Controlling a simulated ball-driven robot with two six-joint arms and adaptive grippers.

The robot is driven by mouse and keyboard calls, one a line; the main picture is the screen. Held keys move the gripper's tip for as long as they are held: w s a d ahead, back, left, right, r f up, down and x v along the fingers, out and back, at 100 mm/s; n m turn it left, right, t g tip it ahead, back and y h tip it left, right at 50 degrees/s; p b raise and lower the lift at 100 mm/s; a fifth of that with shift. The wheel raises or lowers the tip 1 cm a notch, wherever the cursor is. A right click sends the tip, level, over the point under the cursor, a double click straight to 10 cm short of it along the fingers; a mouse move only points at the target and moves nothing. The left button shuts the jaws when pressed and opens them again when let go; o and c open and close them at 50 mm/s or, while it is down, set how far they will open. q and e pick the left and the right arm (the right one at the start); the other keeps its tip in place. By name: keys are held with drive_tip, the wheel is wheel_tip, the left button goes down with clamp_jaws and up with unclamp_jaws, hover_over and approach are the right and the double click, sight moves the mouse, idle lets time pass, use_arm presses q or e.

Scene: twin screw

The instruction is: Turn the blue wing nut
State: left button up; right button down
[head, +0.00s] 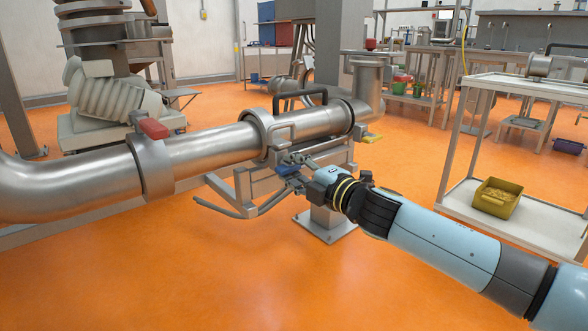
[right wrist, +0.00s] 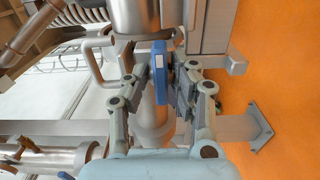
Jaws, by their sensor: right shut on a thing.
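The blue wing nut (head: 288,170) is below the steel pipe, near the middle of the head view, and partly hidden by my right gripper (head: 292,165). In the right wrist view the blue wing nut (right wrist: 160,73) shows as an upright blue plate with a small pale patch. The fingers of my right gripper (right wrist: 162,75) stand on either side of it, shut on it. The wing nut is still next to the pipe clamp. My left gripper is not in view.
The steel pipe (head: 210,148) runs across the view on a metal frame. A red wing nut (head: 152,128) is on its left clamp, a yellow one (head: 372,138) at right. A white cart with a yellow bin (head: 497,199) stands right. The orange floor in front is clear.

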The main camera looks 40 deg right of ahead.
drive_tip(key=shift+f, duration=0.25)
drive_tip(key=c, duration=1.3)
unclamp_jaws()
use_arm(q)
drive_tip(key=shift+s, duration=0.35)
use_arm(e)
drive_tip(key=shift+r, duration=0.1)
